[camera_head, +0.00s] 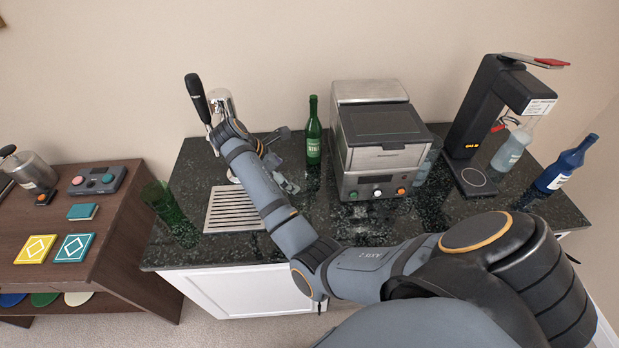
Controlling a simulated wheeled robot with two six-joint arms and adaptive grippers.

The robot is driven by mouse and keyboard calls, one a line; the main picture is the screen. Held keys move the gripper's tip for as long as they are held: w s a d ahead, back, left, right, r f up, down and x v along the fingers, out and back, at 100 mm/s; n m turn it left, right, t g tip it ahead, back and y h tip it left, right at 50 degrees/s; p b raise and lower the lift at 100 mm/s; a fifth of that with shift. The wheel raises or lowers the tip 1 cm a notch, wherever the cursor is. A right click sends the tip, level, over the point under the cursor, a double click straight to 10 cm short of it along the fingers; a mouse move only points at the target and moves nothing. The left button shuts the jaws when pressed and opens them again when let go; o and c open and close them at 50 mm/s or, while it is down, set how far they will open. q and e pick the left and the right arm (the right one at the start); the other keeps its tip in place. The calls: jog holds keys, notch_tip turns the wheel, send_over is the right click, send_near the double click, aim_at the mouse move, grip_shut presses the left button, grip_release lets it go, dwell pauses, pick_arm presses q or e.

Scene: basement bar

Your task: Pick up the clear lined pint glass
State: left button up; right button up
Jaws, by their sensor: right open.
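A see-through glass (428,160) stands on the dark counter against the right side of the steel machine. It looks like the clear lined pint glass, but its lines are hard to make out. My right arm reaches across the counter from the right. My right gripper (289,160) is open over the counter beside the tap, left of the green bottle and well left of that glass. No object shows clearly between its fingers. My left gripper is not in view.
The steel machine (382,150) stands between the green bottle (313,140) and the black dispenser (481,110), which holds a clear bottle. A blue bottle (566,166) is at right. A green ribbed glass (169,208) and drip tray (226,212) are at left.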

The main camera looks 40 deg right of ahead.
aim_at(296, 183)
notch_tip(296, 183, down, 4)
jog(key=b, duration=0.2)
jog(key=shift+r+b, duration=0.1)
jog(key=shift+b, duration=0.2)
jog(key=shift+d, duration=0.35)
jog(key=shift+s+d+f+p, duration=0.25)
jog(key=shift+d+f+p, duration=0.35)
jog(key=shift+d+p, duration=0.3)
jog(key=x, duration=0.3)
jog(key=shift+a+f, duration=0.15)
jog(key=shift+f, duration=0.2)
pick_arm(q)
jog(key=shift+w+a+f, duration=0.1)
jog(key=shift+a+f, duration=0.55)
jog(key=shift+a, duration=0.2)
pick_arm(e)
jog(key=c, duration=1.5)
